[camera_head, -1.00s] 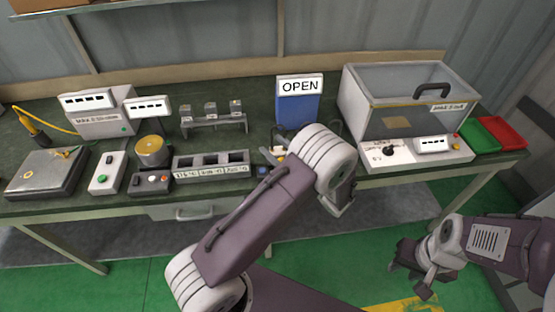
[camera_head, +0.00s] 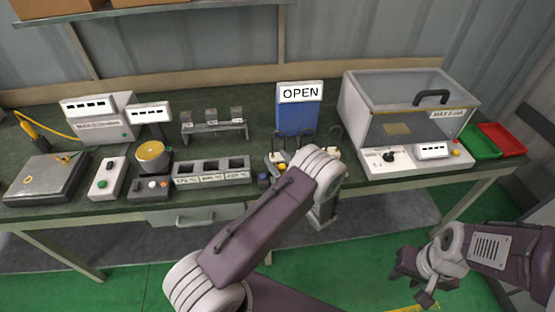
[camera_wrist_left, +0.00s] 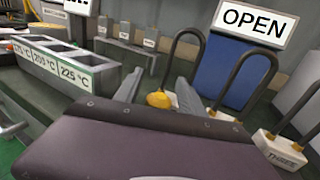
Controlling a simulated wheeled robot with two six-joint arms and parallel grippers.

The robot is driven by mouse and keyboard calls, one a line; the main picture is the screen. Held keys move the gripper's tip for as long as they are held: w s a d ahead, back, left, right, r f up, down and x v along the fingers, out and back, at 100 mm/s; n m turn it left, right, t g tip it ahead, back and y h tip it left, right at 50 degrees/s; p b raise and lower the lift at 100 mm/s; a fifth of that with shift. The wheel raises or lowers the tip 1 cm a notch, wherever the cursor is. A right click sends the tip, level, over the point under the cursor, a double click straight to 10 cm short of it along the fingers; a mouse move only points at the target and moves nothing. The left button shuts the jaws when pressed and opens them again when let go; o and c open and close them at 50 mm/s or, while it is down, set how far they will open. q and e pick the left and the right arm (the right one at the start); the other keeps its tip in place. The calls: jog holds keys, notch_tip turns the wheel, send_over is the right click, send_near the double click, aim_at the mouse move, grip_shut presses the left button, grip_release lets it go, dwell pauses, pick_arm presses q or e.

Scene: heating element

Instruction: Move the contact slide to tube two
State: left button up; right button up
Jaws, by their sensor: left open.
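A yellow knob (camera_wrist_left: 160,98), which may be the contact slide, sits between the two spread fingers of my left gripper (camera_wrist_left: 158,88). I cannot tell whether they touch it. Dark looped tubes rise beside it: one next to the knob (camera_wrist_left: 188,45), a middle one (camera_wrist_left: 245,75) and one at the right on a white base marked THREE (camera_wrist_left: 278,152).
The blue OPEN sign (camera_head: 298,115) stands behind the tubes. A slotted temperature block (camera_head: 211,172) lies left of them, with a small rack (camera_head: 213,128) behind it. A clear-lidded box (camera_head: 410,100) stands to the right, near green (camera_head: 478,142) and red (camera_head: 503,139) trays.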

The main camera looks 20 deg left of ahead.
pick_arm(q)
grip_shut()
dwell(1.4)
